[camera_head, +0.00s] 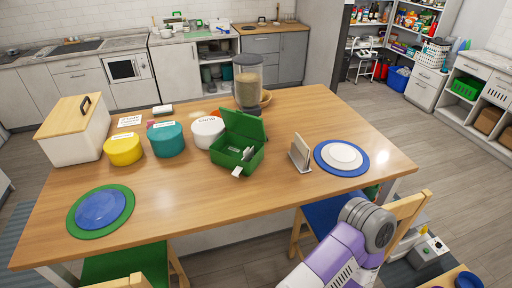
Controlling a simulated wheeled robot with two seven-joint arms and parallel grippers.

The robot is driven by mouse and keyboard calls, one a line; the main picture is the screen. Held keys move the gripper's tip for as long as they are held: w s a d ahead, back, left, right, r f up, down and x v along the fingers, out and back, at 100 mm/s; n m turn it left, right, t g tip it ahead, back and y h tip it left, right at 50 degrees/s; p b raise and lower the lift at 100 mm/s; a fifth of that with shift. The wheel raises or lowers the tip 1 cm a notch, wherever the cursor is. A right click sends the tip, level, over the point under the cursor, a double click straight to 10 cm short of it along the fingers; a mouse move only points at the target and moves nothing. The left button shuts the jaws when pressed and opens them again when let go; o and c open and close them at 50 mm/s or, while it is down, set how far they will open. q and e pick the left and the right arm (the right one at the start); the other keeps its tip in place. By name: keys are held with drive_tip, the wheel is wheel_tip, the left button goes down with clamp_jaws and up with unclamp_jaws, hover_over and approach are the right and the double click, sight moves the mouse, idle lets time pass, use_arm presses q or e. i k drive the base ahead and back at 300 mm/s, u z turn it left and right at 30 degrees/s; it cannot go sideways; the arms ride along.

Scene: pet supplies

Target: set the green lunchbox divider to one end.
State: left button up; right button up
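The green lunchbox (255,163) stands on the wooden table, right of centre, with its green lid (243,124) raised at the back. Its inside is partly visible. A small pale grey piece (247,153) shows inside toward the right. I cannot tell whether it is the divider, and a green divider is not distinct from the green walls. A white tag (237,171) is at the box's front edge. A purple and white arm of mine comes in at the bottom right, well away from the lunchbox. Neither gripper shows.
On the wooden table (290,118), white (207,132), teal (166,140) and yellow (123,150) tubs stand left of the lunchbox. A food dispenser (248,88) stands behind it. A holder (300,155) and a blue placemat (325,163) are to the right. The table's front middle is clear.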

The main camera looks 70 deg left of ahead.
sight(248, 153)
drive_tip(key=u, duration=1.55)
